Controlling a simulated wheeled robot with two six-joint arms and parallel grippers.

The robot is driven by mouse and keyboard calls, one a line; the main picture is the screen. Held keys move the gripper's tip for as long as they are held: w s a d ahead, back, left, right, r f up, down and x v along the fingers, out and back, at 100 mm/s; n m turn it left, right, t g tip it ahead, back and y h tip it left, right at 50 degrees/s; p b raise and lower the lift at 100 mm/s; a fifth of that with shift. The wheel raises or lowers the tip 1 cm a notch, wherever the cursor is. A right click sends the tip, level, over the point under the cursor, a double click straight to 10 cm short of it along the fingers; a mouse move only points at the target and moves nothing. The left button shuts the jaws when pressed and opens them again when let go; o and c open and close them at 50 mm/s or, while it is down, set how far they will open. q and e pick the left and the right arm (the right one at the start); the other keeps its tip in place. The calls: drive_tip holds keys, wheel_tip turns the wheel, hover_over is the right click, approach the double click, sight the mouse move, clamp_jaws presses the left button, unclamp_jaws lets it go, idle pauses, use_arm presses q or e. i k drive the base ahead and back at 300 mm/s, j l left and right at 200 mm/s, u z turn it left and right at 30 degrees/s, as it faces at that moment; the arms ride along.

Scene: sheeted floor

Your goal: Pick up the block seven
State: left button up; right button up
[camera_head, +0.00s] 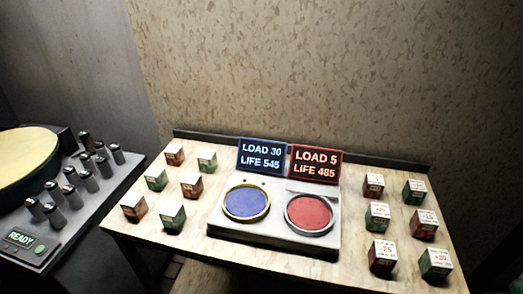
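Small red and green blocks with white printed tops stand on a wooden table. The left group includes a back red block (174,157), a back green block (207,162) and a front green block (172,220). The right group includes a back red block (373,188), a middle green block (377,220), a front red block (382,262) and a front green block (436,268). Most of the print is too small to read, so I cannot tell which is block seven. Neither of my grippers is in view.
A grey device with a blue disc (246,202) and a red disc (309,212) sits mid-table. Behind them stand signs reading "LOAD 30 LIFE 545" (261,157) and "LOAD 5 LIFE 485" (316,164). At left, a grey console (80,225) holds several upright cylinders and a "READY" display.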

sight(434, 264)
drive_tip(key=z, duration=1.45)
drive_tip(key=j+u, duration=0.1)
drive_tip(key=u, duration=1.4)
drive_tip(key=k+z, duration=0.1)
drive_tip(key=z, duration=1.4)
